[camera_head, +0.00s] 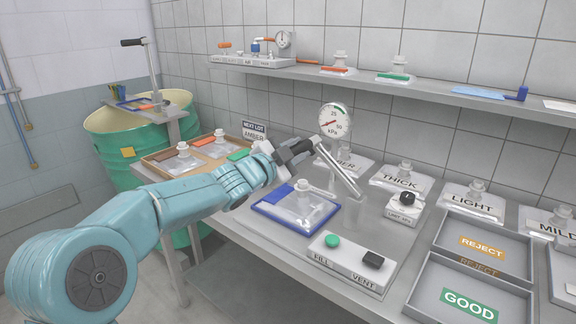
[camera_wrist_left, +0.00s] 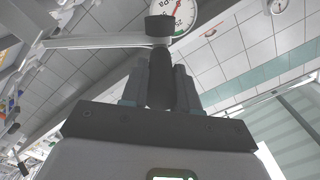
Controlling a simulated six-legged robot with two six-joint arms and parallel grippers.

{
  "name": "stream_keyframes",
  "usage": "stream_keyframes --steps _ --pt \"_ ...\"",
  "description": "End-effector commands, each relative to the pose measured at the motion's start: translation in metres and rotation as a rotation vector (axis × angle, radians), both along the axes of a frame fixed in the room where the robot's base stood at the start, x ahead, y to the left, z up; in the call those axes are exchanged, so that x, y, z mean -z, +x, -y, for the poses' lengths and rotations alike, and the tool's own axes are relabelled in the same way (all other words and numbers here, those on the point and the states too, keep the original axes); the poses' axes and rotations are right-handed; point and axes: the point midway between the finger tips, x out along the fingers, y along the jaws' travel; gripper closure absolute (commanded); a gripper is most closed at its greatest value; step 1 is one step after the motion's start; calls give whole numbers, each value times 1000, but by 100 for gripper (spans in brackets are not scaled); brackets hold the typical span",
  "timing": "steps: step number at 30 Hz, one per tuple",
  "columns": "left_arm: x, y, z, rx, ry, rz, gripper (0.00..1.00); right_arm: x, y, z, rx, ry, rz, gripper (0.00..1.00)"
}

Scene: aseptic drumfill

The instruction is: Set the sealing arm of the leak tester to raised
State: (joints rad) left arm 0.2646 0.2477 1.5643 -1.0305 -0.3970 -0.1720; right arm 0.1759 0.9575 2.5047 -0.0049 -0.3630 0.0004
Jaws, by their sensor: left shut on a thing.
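The leak tester's sealing arm is a pale metal bar (camera_head: 338,168) that slants up and to the left from its lower right end, clear of the tray below. Its black grip (camera_wrist_left: 160,75) is between the fingers of my left gripper (camera_head: 290,153), which is shut on it. In the left wrist view the bar (camera_wrist_left: 105,41) runs off to the left from the grip. The round pressure gauge (camera_head: 335,119) stands behind; it also shows in the wrist view (camera_wrist_left: 183,14). A clear pouch (camera_head: 302,205) with a spout lies on the blue tray (camera_head: 273,216). My right gripper is out of view.
A panel (camera_head: 350,262) with a green FILL button and black VENT knob is in front. A limit dial (camera_head: 406,204) sits to the right. REJECT (camera_head: 483,222) and GOOD (camera_head: 426,297) trays are further right. A shelf (camera_head: 450,99) runs above.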

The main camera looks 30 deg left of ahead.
Motion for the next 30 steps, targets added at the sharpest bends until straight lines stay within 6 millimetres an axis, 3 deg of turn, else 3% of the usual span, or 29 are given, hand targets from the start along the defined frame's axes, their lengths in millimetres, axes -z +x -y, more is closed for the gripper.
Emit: stream_keyframes --steps 15,30 --pt "-44 -6 67 2 486 44 100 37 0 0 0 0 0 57" --pt "-57 -10 121 -1 825 70 100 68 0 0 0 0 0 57"
